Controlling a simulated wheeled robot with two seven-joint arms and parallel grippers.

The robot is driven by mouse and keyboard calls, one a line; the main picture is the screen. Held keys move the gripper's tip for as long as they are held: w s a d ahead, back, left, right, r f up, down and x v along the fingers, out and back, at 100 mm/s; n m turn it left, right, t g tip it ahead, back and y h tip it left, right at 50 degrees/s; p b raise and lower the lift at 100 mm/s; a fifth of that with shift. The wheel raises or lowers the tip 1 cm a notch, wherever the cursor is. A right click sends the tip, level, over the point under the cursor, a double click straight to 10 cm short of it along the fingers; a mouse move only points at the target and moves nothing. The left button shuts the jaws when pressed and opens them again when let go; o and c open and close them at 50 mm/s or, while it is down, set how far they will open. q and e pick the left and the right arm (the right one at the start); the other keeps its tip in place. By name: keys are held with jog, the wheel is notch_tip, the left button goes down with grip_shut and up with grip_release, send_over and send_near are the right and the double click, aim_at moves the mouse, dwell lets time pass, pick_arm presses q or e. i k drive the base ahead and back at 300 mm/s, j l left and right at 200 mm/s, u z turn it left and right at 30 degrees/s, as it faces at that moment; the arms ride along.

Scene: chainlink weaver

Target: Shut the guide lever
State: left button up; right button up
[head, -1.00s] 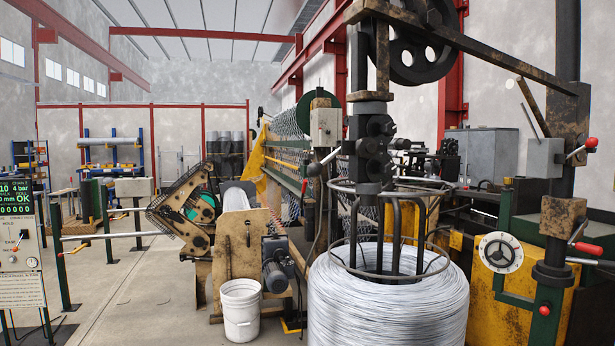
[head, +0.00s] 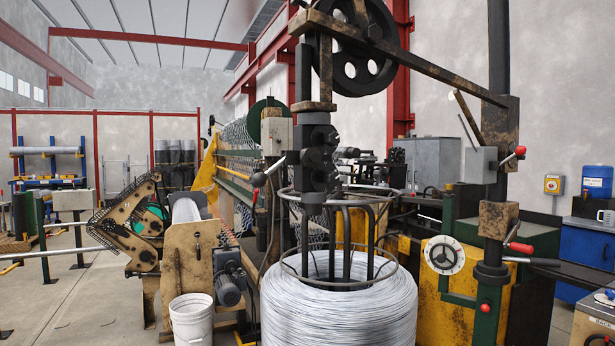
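Several levers show on the wire machine, and I cannot tell by a label which is the guide lever. One lever (head: 513,157) with a red knob sticks out up and to the right from a grey box on the dark post. A red-handled lever (head: 519,247) sits lower on the same post, at a rusty block. Another lever (head: 267,174) with a red and dark knob angles down to the left, left of the dark roller block (head: 318,150). Neither of my grippers is in view.
A large wire coil (head: 338,310) stands in front of the machine. A white bucket (head: 192,320) is on the floor to its left. A blue cabinet (head: 587,262) stands at the right. Floor is open at the left.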

aim_at(259, 179)
jog(key=i+j+z, duration=0.1)
jog(key=z, duration=0.3)
jog(key=i+j+z, duration=0.1)
jog(key=j+z, duration=0.45)
jog(key=z, duration=0.2)
jog(key=i+j+z, duration=0.1)
jog(key=j+z, duration=0.15)
jog(key=z, duration=0.15)
